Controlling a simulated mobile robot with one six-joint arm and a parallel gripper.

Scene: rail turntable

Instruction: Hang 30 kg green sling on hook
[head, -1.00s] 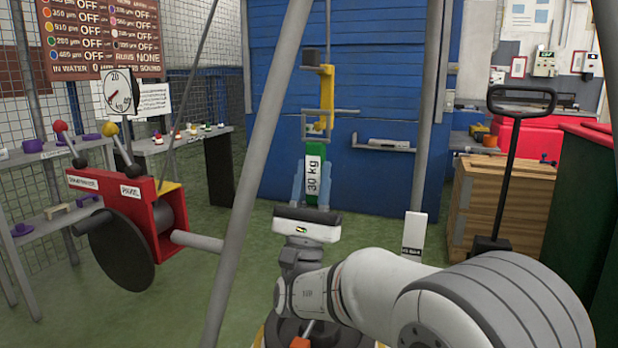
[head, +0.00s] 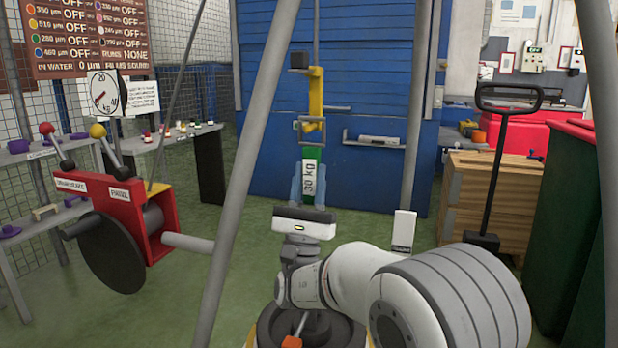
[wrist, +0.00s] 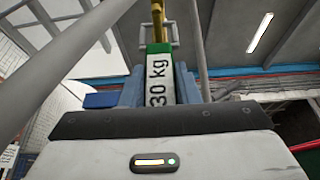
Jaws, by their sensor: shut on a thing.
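My gripper (head: 311,183) has blue fingers and is shut on the green sling (head: 312,153), which carries a white "30 kg" label. The sling stands upright between the fingers. A grey rectangular loop (head: 299,131) is at its top. The yellow hook (head: 316,95) hangs above, and its lower end overlaps the loop in the head view. In the wrist view the sling's label (wrist: 158,82) fills the middle, with the loop (wrist: 175,43) and the yellow hook (wrist: 157,20) above it. I cannot tell whether the loop is around the hook or only in line with it.
Slanted grey poles (head: 245,150) stand close on the left and further right. A red winch (head: 130,215) with levers and a dial (head: 104,93) is at left. A blue slatted wall (head: 270,130) is behind. A wooden crate (head: 487,200) and a pallet-jack handle (head: 500,150) are at right.

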